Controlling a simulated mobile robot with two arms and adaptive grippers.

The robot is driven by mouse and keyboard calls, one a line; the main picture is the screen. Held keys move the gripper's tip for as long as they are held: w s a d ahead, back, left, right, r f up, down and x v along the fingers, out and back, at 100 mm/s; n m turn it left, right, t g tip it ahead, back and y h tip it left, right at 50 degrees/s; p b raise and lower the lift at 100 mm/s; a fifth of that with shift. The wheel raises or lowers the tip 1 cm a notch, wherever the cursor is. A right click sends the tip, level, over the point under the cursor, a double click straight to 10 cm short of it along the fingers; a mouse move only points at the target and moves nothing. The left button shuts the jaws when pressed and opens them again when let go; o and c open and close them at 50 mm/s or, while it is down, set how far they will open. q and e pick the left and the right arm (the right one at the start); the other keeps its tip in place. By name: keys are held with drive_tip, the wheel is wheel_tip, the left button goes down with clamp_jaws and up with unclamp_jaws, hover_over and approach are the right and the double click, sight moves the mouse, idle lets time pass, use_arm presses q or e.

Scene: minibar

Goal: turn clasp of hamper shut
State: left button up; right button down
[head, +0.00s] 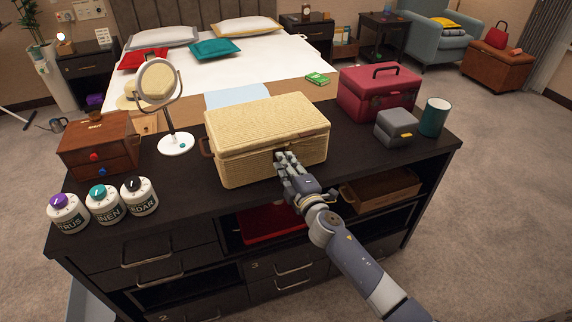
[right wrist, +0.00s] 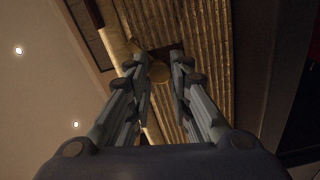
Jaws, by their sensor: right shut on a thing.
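The hamper (head: 228,165) is a pale yellow woven box with its lid down, standing near the front middle of the dark cabinet top. My right gripper (head: 281,158) reaches its front face from below right, at about the lid seam. In the right wrist view the ribbed weave of the hamper (right wrist: 205,85) lies past my right gripper's fingers (right wrist: 161,66). They are shut on a small tan rounded piece, the clasp (right wrist: 161,72), beside a dark patch. The fingers hide most of the clasp in the head view, so its exact turn is unclear. My left gripper is out of view.
A red case (head: 372,100), grey box (head: 396,128) and green cup (head: 434,118) stand to the right. A round mirror (head: 158,84), wooden drawer box (head: 98,150) and three knobbed jars (head: 104,205) stand to the left. A bed (head: 215,65) lies behind.

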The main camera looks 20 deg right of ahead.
drive_tip(key=n, duration=0.5)
drive_tip(key=shift+n, duration=0.3)
drive_tip(key=n, duration=0.5)
drive_tip(key=shift+f+p, duration=0.1)
drive_tip(key=shift+p, duration=0.25)
drive_tip(key=shift+n, duration=0.4)
drive_tip(key=c, duration=1.4)
unclamp_jaws()
drive_tip(key=s, duration=0.8)
drive_tip(key=s+d, duration=0.1)
drive_tip(key=s, duration=0.3)
